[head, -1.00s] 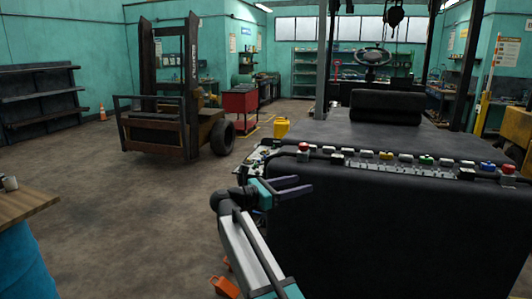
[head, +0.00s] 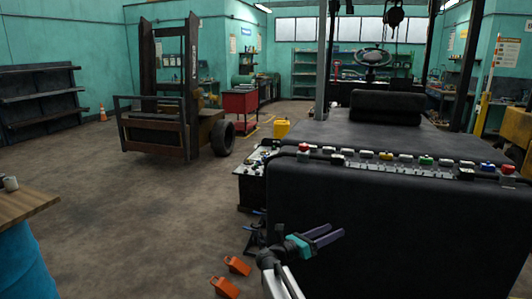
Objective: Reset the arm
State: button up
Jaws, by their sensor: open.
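My gripper (head: 328,236) shows in the head view at the lower middle, with purple fingers and a teal band behind them. Its fingers are apart with nothing between them. It points to the right, in front of the dark side of the stripped forklift (head: 400,225). I cannot tell how close it is to that surface. The rest of my arm runs down out of the bottom of the picture.
Orange wedge blocks (head: 237,265) lie on the floor left of my arm. A row of coloured buttons and connectors (head: 425,160) lines the forklift's top edge. A wooden-topped blue drum (head: 25,262) stands at the left. The floor between is clear.

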notch_tip(320, 180, down, 22)
jog(key=n+t+y, duration=0.8)
jog(key=n+y, duration=0.2)
jog(key=n, duration=0.8)
jog(key=s+a+f+n+g+y, duration=0.25)
jog(key=s+f+n+y, duration=0.2)
jog(key=f, duration=0.55)
jog(key=s+a+f+n+g+y, duration=0.2)
jog(key=s+a+f+n+y, duration=0.15)
jog(key=s+f+n, duration=0.4)
jog(key=s+a+f+n+g+y, duration=0.1)
jog(key=s+f+n+g, duration=0.5)
jog(key=s, duration=0.7)
jog(key=s+a+f+n+g, duration=0.1)
jog(key=s+f+n+g, duration=0.45)
jog(key=s, duration=0.85)
jog(key=s+d+n+g, duration=0.1)
jog(key=s+g, duration=0.2)
jog(key=s, duration=0.3)
jog(key=s+d+r+n+g+h, duration=0.1)
jog(key=s+n+g, duration=0.1)
jog(key=s, duration=0.3)
jog(key=shift+s+d+g, duration=0.3)
jog(key=shift+s+g, duration=0.05)
jog(key=shift+g, duration=0.05)
jog(key=shift+d, duration=0.1)
